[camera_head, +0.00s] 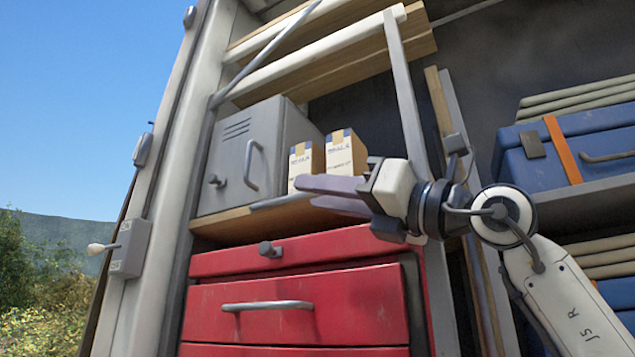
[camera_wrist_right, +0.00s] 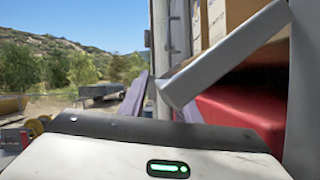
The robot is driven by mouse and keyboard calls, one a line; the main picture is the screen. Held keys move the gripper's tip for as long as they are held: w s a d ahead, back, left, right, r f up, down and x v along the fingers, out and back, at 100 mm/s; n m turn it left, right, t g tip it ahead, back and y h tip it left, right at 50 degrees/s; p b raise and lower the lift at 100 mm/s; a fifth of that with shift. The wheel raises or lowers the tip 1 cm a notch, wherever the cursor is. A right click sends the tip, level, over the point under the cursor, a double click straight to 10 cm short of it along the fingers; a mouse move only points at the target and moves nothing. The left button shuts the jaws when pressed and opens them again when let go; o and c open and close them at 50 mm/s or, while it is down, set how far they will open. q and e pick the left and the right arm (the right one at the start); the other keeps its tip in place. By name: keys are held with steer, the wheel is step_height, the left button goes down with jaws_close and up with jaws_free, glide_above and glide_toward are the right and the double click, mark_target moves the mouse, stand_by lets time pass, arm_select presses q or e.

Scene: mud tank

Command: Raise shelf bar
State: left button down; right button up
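The shelf bar (camera_head: 283,201) is a short grey bar along the front edge of the wooden shelf, low in front of the boxes. It also shows in the right wrist view (camera_wrist_right: 228,57), slanting from the right post down toward the fingers. My right gripper (camera_head: 318,194) is at the bar's right part, its two purple-grey fingers spread apart, one above the other. In the wrist view the bar's lower end overlaps the right finger near the finger gap (camera_wrist_right: 160,103). I cannot tell whether the bar lies between the fingers or touches them. My left gripper is not in view.
Two cardboard boxes (camera_head: 344,153) and a grey metal case (camera_head: 233,160) stand on the wooden shelf (camera_head: 222,222). Red drawers (camera_head: 345,306) are below. A grey post (camera_head: 404,85) rises beside my right gripper. A blue case (camera_head: 552,155) sits at right.

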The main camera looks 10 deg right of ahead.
steer(key=shift+w+a+r, duration=0.15)
steer(key=shift+w+a, duration=0.05)
steer(key=shift+a, duration=0.05)
steer(key=shift+w+a, duration=0.1)
steer(key=shift+c, duration=0.4)
jaws_close()
